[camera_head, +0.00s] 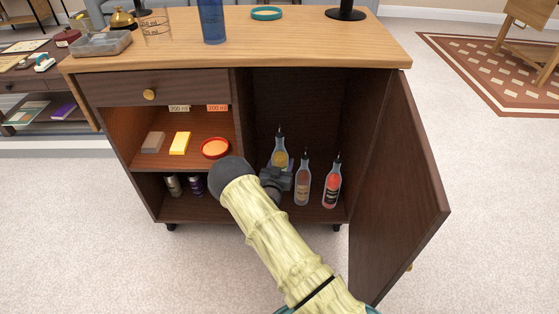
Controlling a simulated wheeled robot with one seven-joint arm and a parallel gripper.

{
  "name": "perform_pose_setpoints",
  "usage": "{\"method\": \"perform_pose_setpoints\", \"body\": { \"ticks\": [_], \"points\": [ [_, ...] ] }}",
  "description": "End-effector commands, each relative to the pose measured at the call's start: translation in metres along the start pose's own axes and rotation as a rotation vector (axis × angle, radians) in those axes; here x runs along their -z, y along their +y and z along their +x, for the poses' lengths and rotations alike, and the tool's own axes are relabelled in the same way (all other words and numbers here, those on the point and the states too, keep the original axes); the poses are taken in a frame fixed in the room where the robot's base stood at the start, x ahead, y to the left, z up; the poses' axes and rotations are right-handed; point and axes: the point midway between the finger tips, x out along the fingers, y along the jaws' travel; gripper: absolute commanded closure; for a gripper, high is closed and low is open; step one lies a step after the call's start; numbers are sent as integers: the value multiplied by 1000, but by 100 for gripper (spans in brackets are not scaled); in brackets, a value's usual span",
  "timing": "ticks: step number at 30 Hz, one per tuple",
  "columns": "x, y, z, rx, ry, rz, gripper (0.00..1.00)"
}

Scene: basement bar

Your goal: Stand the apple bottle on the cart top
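Three clear bottles with dark pointed spouts stand upright in the cart's right compartment. One has yellow contents or label (280,159), one is brownish (303,189) and one is red (332,190). I cannot read which is the apple bottle. My gripper (277,177) is inside the compartment, low in front of the yellow bottle, hiding its lower part. Whether its fingers touch or close on that bottle is not clear. The light wooden cart top (330,45) is above, with a bare stretch in the middle and right.
The compartment door (405,190) stands open at right. On the top are a blue cup (212,20), a teal ring (266,13), a clear box (101,43), a measuring glass (156,28) and a black stand (346,12). Left shelves hold small items, including a red-rimmed dish (215,148).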

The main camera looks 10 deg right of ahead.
Motion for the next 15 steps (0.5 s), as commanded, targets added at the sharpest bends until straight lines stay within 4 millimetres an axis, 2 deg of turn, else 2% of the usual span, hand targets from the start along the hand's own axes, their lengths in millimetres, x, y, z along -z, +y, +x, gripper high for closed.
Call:
{"method": "perform_pose_setpoints", "body": {
  "ticks": [1, 15],
  "points": [
    [21, 4, -6, 2, 7, -2, 94],
    [119, 37, -78, 65, 13, -9, 94]
  ]
}}
